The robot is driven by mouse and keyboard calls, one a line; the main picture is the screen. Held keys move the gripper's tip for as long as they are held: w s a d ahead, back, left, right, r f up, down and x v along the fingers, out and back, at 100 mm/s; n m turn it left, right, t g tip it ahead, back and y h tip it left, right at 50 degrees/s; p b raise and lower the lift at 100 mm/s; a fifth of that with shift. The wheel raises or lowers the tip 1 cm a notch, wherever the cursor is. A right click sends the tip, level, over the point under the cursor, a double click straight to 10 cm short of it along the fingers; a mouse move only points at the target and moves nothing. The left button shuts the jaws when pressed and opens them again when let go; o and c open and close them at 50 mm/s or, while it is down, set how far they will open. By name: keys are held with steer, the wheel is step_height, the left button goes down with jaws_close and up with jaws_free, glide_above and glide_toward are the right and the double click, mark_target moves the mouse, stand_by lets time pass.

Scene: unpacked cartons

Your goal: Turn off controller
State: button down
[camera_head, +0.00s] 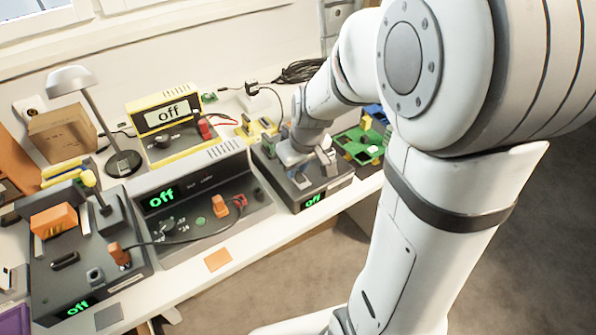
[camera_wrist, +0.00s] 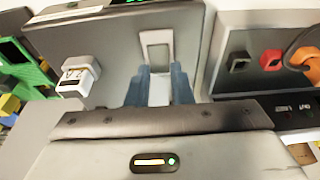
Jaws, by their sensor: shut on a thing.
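A dark grey box, apparently the controller (camera_head: 338,186), stands near the table's front edge, right of the grey power unit. Its display (camera_head: 313,200) reads "off" in green. My gripper (camera_head: 301,178) is lowered over its top. In the wrist view my gripper's bluish fingers (camera_wrist: 158,88) are shut on a light switch (camera_wrist: 158,58) on the box's top (camera_wrist: 113,68). The lower part of the switch is between the fingers. A white square knob (camera_wrist: 77,76) stands beside it, apart from the fingers. My arm hides part of the box in the head view.
The grey power unit (camera_head: 185,185) stands close on the left. A box with a yellow-topped joystick (camera_head: 89,178) is further left. A green board (camera_head: 357,149) is close on the right. A yellow-framed meter (camera_head: 167,113) and lamp (camera_head: 72,80) stand behind.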

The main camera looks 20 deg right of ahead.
mark_target(303, 181)
steer(key=c, duration=1.3)
jaws_free()
steer(key=p+v, duration=0.1)
steer(key=v, duration=0.7)
